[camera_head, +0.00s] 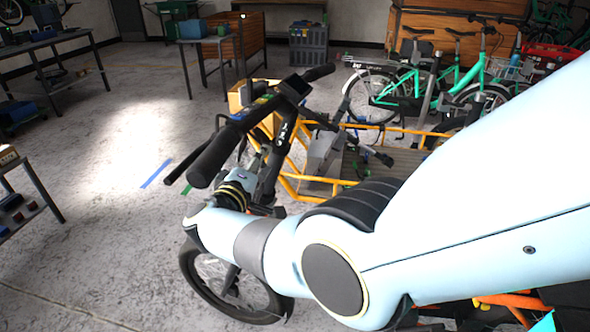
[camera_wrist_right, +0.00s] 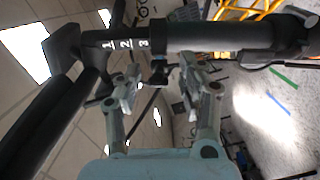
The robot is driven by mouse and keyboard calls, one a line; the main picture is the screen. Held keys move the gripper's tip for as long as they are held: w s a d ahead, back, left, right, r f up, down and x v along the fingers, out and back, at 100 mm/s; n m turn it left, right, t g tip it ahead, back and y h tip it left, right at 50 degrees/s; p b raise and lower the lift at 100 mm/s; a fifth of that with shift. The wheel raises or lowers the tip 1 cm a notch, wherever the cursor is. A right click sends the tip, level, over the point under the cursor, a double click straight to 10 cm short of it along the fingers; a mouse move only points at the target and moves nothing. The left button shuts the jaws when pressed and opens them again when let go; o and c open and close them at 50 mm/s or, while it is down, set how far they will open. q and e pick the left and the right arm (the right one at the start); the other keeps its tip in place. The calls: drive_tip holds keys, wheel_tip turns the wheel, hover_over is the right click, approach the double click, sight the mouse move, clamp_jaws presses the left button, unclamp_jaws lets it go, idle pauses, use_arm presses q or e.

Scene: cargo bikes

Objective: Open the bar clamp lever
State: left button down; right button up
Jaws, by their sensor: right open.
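A cargo bike's black handlebar (camera_head: 245,125) stands in the middle of the head view, on a black stem (camera_head: 277,160). In the right wrist view the dark stem (camera_wrist_right: 205,38) with white numbers runs across the top. A small dark part (camera_wrist_right: 159,73), which looks like the clamp lever, hangs from its underside. My right gripper (camera_head: 242,178) is by the stem, below the handlebar, mostly hidden behind its own wrist. In the wrist view the right gripper (camera_wrist_right: 165,92) is open, its fingers on either side of the small part, with no clear contact. My left gripper is not visible.
The bike's orange frame and cargo bed (camera_head: 390,158) lie right of the stem. Its front wheel (camera_head: 215,275) is below my right arm. A green bike (camera_head: 465,75) stands behind. Workbenches (camera_head: 50,45) line the left, and the floor (camera_head: 95,190) there is open.

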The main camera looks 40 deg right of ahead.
drive_tip(key=s+d+f+n+t+y+b, duration=0.15)
drive_tip(key=d+n+t+y+b, duration=0.35)
drive_tip(key=n+t+y+b, duration=0.95)
drive_tip(key=s+a+f+m+g+h+b, duration=0.1)
drive_tip(key=s+f+m+g+h+b, duration=0.2)
drive_tip(key=s, duration=0.7)
drive_tip(key=s+f+m+g+y, duration=0.1)
drive_tip(key=s+f+m+g, duration=0.1)
drive_tip(key=f, duration=1)
drive_tip(key=s+f+m+g+y, duration=0.1)
drive_tip(key=f+g, duration=0.4)
drive_tip(key=f, duration=0.6)
drive_tip(key=shift+s+f+m+b, duration=0.4)
drive_tip(key=shift+s+m, duration=0.25)
drive_tip(key=shift+s, duration=0.7)
drive_tip(key=shift+c, duration=0.2)
